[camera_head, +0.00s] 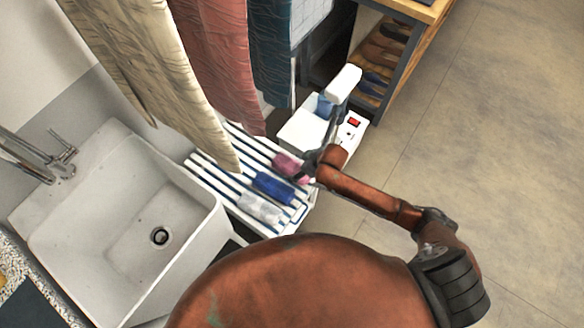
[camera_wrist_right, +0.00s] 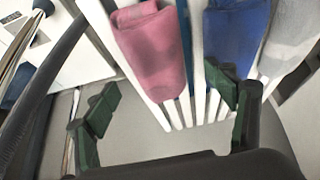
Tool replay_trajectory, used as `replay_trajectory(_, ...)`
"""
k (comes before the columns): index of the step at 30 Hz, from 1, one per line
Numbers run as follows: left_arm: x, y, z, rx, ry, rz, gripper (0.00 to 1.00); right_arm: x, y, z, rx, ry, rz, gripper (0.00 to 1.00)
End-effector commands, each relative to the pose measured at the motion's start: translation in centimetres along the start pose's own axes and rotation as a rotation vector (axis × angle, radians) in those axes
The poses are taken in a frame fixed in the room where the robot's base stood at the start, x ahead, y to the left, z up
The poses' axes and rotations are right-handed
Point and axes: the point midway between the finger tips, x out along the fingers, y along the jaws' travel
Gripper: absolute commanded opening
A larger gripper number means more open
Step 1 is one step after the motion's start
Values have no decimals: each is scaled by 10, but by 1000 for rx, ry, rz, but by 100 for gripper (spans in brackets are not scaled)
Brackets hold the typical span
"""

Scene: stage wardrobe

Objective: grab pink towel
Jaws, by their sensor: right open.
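The pink towel (camera_head: 288,165) lies rolled or folded on a white slatted rack (camera_head: 213,180) in the head view, beside a blue towel (camera_head: 273,187). In the head view the right gripper (camera_head: 308,176) is at the rack's right edge, close to the pink towel. My left gripper is not in view.
A grey-white towel (camera_head: 260,208) lies beside the blue one. A white sewing machine (camera_head: 326,122) stands behind the rack. A sink (camera_head: 130,235) is at left. Hanging cloths (camera_head: 212,50) hang above the rack. Open floor (camera_head: 500,150) lies at right.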

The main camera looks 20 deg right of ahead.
Motion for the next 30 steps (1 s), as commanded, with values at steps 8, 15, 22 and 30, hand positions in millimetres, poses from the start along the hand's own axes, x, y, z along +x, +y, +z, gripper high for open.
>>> replay_trajectory(8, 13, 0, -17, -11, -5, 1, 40, 39, 3, 1, 2, -2, -1, 78)
replay_trajectory(15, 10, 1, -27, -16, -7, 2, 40, 45, 3, 0, 1, 0, 0, 78)
replay_trajectory(22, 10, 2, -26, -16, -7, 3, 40, 44, 3, -1, 0, 0, 0, 73)
replay_trajectory(30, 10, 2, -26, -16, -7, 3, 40, 44, 3, 0, 1, 0, 0, 54)
